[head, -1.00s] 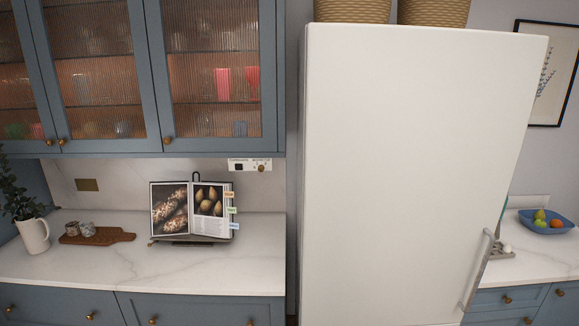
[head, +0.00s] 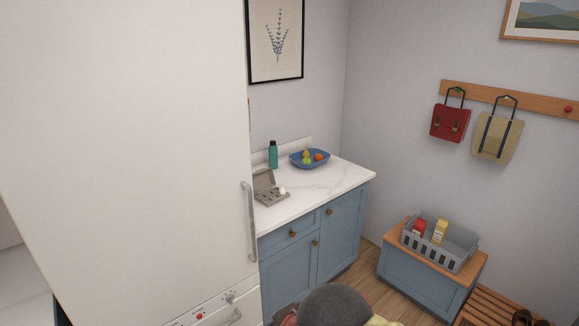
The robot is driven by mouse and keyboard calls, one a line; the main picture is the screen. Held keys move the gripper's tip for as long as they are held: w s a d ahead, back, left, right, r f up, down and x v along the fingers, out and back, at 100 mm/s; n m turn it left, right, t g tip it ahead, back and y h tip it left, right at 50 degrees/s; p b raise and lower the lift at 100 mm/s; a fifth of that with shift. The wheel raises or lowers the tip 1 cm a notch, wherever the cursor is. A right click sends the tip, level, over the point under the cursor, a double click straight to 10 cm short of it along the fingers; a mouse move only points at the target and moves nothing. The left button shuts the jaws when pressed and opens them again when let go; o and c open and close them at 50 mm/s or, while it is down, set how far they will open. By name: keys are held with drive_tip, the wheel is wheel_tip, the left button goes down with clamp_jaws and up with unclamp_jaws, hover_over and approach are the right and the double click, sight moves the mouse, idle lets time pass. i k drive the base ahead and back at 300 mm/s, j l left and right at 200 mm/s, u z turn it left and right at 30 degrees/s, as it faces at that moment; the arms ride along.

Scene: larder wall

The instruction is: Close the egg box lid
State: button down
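The egg box (head: 270,197) is a small grey-brown carton on the white marble counter, just right of the fridge. Its lid (head: 264,181) stands raised at the back, so the box is open. A white egg (head: 283,190) shows at its right side; I cannot tell how many others are inside. My gripper is not in view.
The tall white fridge (head: 120,140) with its handle (head: 249,220) fills the left. A green bottle (head: 273,154) and blue fruit bowl (head: 297,162) stand behind the box. A grey basket (head: 462,262) sits on a low cabinet at right. A dark rounded object (head: 335,305) is at the bottom.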

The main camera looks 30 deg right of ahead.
sight(263, 180)
drive_tip(key=l+z, duration=0.15)
drive_tip(key=l, duration=0.55)
drive_tip(key=i+l+z, duration=0.15)
drive_tip(key=l, duration=0.6)
drive_tip(key=i+l+u, duration=0.15)
drive_tip(key=i, duration=0.45)
drive_tip(key=i+l+u, duration=0.1)
drive_tip(key=i+l, duration=0.3)
drive_tip(key=i, duration=0.2)
drive_tip(key=i+l+u, duration=0.15)
drive_tip(key=i+l, duration=0.15)
drive_tip(key=i, duration=0.25)
drive_tip(key=i+l+u, duration=0.1)
drive_tip(key=i+l, duration=0.35)
drive_tip(key=i, duration=0.1)
